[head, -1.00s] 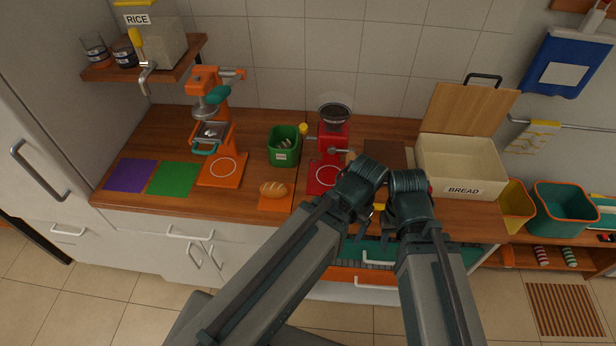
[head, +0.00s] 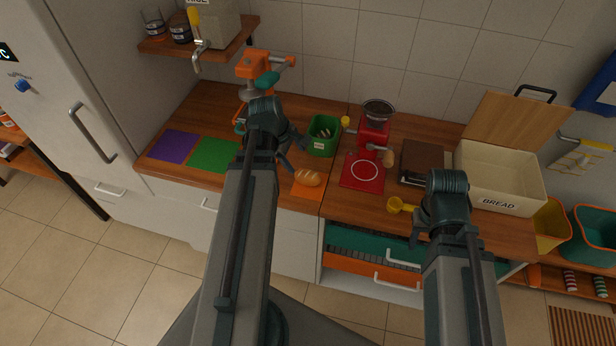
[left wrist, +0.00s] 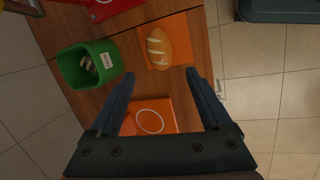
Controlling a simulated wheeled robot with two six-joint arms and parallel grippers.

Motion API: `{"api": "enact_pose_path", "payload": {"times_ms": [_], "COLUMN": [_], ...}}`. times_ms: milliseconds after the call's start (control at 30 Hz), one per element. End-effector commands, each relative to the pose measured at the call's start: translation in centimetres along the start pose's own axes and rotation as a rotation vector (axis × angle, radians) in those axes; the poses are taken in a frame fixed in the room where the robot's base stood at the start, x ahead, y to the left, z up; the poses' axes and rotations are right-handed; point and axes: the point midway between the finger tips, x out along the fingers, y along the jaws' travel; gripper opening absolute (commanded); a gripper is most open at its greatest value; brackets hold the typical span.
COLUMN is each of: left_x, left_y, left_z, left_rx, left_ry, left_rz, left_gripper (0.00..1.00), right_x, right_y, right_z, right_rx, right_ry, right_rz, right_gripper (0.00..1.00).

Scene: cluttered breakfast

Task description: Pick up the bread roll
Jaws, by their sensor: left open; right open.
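The bread roll (head: 308,178) is golden with pale score marks and lies on an orange square mat (head: 306,191) near the counter's front edge. It also shows in the left wrist view (left wrist: 159,49), beyond my fingertips. My left gripper (head: 293,150) is open and empty, above the counter just left of the roll; in the left wrist view its two fingers (left wrist: 160,78) stand apart with nothing between them. My right arm ends over the right part of the counter in the head view; its gripper (head: 427,243) is mostly hidden behind its own wrist.
A green bin (head: 323,136) stands just behind the roll. A red grinder (head: 374,135) on a red base is to its right, and an orange machine (head: 266,70) is behind my left gripper. The cream bread box (head: 500,180) stands open at the right. Purple (head: 173,145) and green mats lie left.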

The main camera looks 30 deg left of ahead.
Motion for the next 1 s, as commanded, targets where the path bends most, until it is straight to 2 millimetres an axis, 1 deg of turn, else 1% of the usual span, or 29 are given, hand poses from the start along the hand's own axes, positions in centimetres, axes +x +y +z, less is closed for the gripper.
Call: {"api": "enact_pose_path", "payload": {"times_ms": [133,267,467,800,900,1000], "left_x": [0.0,0.7,3.0,7.9,8.7,8.8], "left_y": [0.0,0.0,-0.1,-0.1,-0.1,0.0], "left_z": [-0.1,-0.1,-0.1,-0.2,-0.1,-0.1], "left_rx": [-0.007,-0.004,-0.002,-0.001,-0.001,-0.002], "left_ry": [0.0,0.0,0.0,0.0,0.0,0.0], "left_rz": [0.002,0.001,0.0,0.0,0.0,0.0], "left_gripper": [0.82,0.82,0.82,0.82,0.82,0.82], "right_x": [0.1,0.7,2.8,7.5,8.2,8.2], "right_y": [0.0,-0.1,-0.3,-0.7,-0.8,-0.8], "right_z": [0.0,0.0,-0.2,-0.4,-0.5,-0.5], "right_rx": [0.0,0.0,0.001,0.002,0.002,0.002], "right_ry": [0.0,0.0,0.0,0.0,0.0,0.0], "right_rz": [0.0,0.0,0.0,0.0,0.0,0.0], "right_gripper": [0.45,0.45,0.45,0.45,0.45,0.45]}}
